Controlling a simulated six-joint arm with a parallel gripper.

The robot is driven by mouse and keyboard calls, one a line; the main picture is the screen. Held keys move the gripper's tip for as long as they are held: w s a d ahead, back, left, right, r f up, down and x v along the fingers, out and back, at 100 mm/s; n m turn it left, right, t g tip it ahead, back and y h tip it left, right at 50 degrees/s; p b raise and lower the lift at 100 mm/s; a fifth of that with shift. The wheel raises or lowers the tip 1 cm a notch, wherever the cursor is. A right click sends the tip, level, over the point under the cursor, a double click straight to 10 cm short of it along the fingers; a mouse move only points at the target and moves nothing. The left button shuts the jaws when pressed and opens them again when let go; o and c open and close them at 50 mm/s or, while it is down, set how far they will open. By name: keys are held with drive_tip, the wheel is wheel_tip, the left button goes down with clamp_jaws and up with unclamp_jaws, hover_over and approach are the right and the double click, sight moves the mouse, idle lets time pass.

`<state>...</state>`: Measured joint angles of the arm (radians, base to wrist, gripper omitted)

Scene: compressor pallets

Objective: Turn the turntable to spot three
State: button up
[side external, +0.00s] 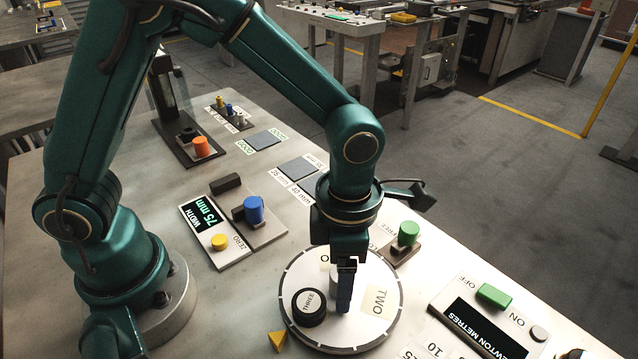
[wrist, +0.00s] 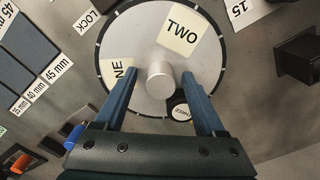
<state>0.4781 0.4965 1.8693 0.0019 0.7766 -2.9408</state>
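The turntable (side external: 385,330) is a pale round disc with tick marks on its rim; it also shows in the wrist view (wrist: 213,75). A grey central knob (wrist: 160,82) stands up from it. Its TWO label (wrist: 183,31) and a partly hidden ONE label (wrist: 118,72) lie on the disc. A black round piece marked THREE (side external: 309,307) sits near the rim, partly behind a finger in the wrist view (wrist: 181,108). A yellow triangle (side external: 277,341) lies on the table just off the rim, close to THREE. My gripper (wrist: 159,78) is open, fingers apart either side of the knob, with visible gaps.
A width gauge (side external: 220,235) with a blue knob (side external: 254,209) stands left of the turntable. A green-topped device (side external: 407,236) stands close behind it, right. A newton metres panel (side external: 475,325) is at the right front.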

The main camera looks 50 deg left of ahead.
drive_tip(key=shift+r, duration=2.55)
drive_tip(key=shift+w+a, duration=0.1)
drive_tip(key=a+r+m+t, duration=0.2)
drive_tip(key=a+r+t, duration=0.1)
drive_tip(key=a+r, duration=0.4)
drive_tip(key=s+a+m+t, duration=0.1)
drive_tip(key=s+a+m, duration=0.1)
drive_tip(key=m, duration=1.1)
drive_tip(key=s+a+m+t, duration=0.1)
drive_tip(key=s+a+m, duration=0.2)
drive_tip(key=m, duration=1)
drive_tip(key=shift+s+a+r+t, duration=0.15)
drive_tip(key=shift+s+r+t, duration=0.2)
drive_tip(key=shift+s, duration=0.9)
